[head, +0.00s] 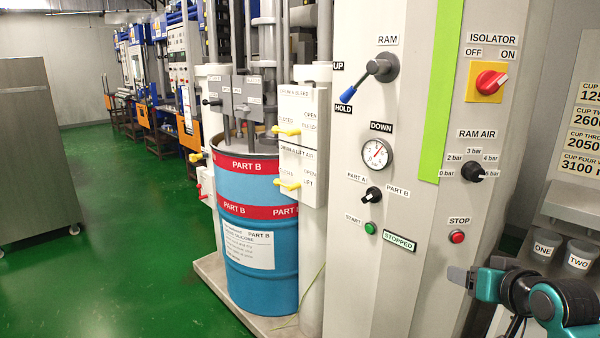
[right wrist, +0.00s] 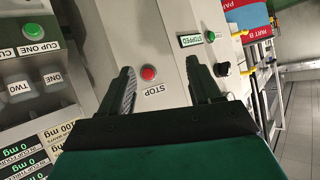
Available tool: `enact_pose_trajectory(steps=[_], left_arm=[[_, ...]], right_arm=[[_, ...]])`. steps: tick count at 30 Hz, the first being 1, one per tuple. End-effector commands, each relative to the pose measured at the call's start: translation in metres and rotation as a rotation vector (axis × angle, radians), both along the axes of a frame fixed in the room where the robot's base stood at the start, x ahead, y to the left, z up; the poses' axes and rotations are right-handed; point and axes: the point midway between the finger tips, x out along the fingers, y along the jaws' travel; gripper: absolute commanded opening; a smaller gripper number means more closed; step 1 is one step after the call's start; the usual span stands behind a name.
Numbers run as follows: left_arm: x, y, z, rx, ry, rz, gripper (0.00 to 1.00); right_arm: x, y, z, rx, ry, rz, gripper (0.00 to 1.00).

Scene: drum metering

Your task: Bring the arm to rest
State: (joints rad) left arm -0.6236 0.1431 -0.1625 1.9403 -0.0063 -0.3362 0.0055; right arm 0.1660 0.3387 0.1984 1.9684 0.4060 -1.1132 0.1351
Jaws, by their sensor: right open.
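My right gripper (head: 465,278) reaches in from the lower right in the head view, in front of the control panel (head: 428,290). In the right wrist view the gripper (right wrist: 162,78) has its two dark fingers spread apart with nothing between them. The red STOP button (right wrist: 148,73) shows in the gap beyond the fingers, apart from them as far as I can tell. In the head view this STOP button (head: 457,236) sits just above the gripper. The sign (head: 400,241) reads STOPPED. My left gripper is not in view.
The panel carries the RAM lever (head: 365,80), pointing down-left near HOLD, the red ISOLATOR knob (head: 490,81) and a green START button (head: 370,228). A blue drum (head: 258,265) stands left; green floor beyond is open.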

Motion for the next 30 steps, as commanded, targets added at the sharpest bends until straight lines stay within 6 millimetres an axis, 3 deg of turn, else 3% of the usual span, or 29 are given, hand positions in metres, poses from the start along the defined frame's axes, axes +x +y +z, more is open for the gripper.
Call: enact_pose_trajectory(steps=[1, 6, 9, 12, 15, 19, 30], left_arm=[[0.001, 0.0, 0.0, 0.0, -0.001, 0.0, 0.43], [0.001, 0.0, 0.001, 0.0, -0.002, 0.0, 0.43], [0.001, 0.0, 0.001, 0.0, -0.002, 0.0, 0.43], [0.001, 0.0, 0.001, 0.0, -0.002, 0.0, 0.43], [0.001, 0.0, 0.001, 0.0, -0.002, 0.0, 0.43], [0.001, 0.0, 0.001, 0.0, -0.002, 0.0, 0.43], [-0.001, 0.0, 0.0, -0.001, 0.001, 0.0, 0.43]], right_arm=[[-0.012, 0.014, -0.037, -0.023, 0.032, 0.018, 0.63], [-0.062, 0.061, -0.132, -0.11, 0.074, 0.098, 0.63], [-0.104, 0.093, -0.178, -0.145, 0.09, 0.156, 0.63], [-0.147, 0.123, -0.21, -0.168, 0.094, 0.214, 0.63], [-0.182, 0.148, -0.229, -0.179, 0.092, 0.262, 0.63], [-0.211, 0.168, -0.24, -0.182, 0.085, 0.299, 0.63], [-0.22, 0.175, -0.243, -0.184, 0.079, 0.312, 0.63]])
